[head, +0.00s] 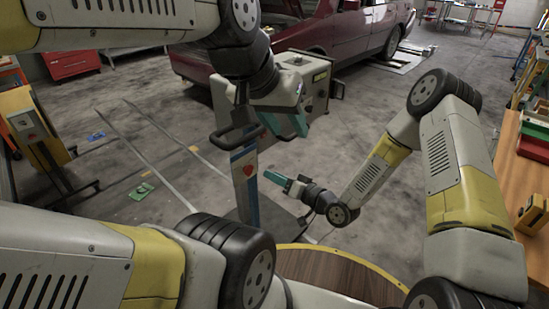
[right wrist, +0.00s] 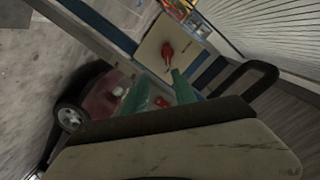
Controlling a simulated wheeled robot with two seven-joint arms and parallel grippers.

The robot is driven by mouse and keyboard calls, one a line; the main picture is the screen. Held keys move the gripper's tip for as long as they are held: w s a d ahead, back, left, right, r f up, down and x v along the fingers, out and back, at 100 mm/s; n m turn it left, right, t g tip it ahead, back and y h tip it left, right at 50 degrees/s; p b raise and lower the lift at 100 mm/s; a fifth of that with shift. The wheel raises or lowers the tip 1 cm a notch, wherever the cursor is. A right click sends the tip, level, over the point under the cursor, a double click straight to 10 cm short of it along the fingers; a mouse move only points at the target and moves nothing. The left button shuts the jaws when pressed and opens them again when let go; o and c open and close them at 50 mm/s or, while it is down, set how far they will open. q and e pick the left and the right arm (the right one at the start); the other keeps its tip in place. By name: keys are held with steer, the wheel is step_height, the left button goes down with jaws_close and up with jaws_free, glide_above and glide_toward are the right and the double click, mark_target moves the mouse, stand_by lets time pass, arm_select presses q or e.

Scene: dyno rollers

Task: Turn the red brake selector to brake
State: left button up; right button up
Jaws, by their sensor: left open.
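The red brake selector (head: 248,170) is on the pale front plate of an upright blue-and-white pedestal (head: 245,195) in the head view. In the right wrist view the red selector (right wrist: 168,52) shows as a knob with a narrow pointer, just beyond the fingertips. My right gripper (head: 268,176) is just right of the pedestal; in the right wrist view its green fingers (right wrist: 160,76) are apart with nothing held between them. The selector looks clear of the fingers, though the exact gap is hard to tell. My left gripper (head: 287,124) is open and empty, above and right of the selector.
The pedestal has black handles (head: 237,137) at its top. A yellow stand (head: 30,125) is at left and a wooden bench (head: 522,180) at right. Floor left of the pedestal is mostly clear.

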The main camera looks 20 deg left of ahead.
mark_target(252, 171)
steer(key=shift+m+y, duration=0.5)
steer(key=shift+y, duration=0.1)
steer(key=a, duration=0.8)
steer(key=shift+w+f, duration=0.4)
jaws_close()
